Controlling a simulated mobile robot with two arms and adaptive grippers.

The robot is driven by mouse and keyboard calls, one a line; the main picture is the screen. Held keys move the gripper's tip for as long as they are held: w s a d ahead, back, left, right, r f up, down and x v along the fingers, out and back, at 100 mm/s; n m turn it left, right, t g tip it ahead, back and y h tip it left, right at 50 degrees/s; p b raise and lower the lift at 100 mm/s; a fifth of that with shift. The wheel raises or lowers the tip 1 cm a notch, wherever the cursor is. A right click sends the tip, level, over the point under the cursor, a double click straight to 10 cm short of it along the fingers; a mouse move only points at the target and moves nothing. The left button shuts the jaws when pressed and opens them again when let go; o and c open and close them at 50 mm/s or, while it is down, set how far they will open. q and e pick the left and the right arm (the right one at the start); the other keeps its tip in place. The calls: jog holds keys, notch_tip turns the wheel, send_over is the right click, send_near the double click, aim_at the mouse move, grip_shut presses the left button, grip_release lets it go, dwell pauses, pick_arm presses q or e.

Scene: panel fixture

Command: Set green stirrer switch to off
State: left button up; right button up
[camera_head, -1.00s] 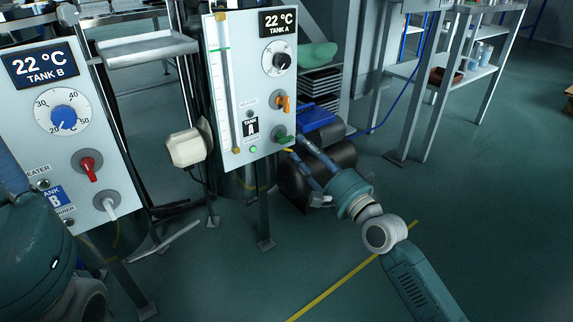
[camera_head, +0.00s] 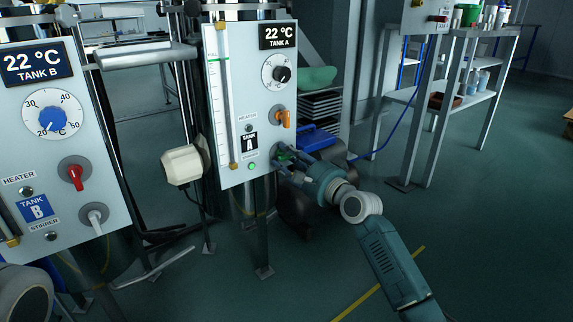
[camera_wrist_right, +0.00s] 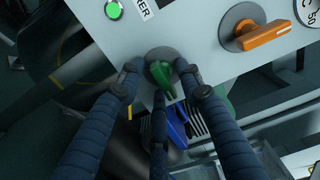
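The green stirrer switch (camera_head: 283,154) is at the lower right of the Tank A panel (camera_head: 235,110), largely hidden by my right gripper (camera_head: 287,160) in the head view. In the right wrist view, its green handle (camera_wrist_right: 184,76) sits on a round grey base. My right gripper (camera_wrist_right: 158,82) has its dark fingers spread on either side of the handle, with one finger below. The fingers look open; whether one touches the handle is unclear. A small green lamp (camera_wrist_right: 114,10) near the switch is lit. My left gripper is not in view.
An orange switch (camera_head: 283,119) sits just above the green one. The Tank B panel (camera_head: 55,140) with red and white switches stands at left. A pale box (camera_head: 183,165) is beside the Tank A panel. A shelf unit (camera_head: 480,90) stands at right.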

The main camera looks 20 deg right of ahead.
grip_shut()
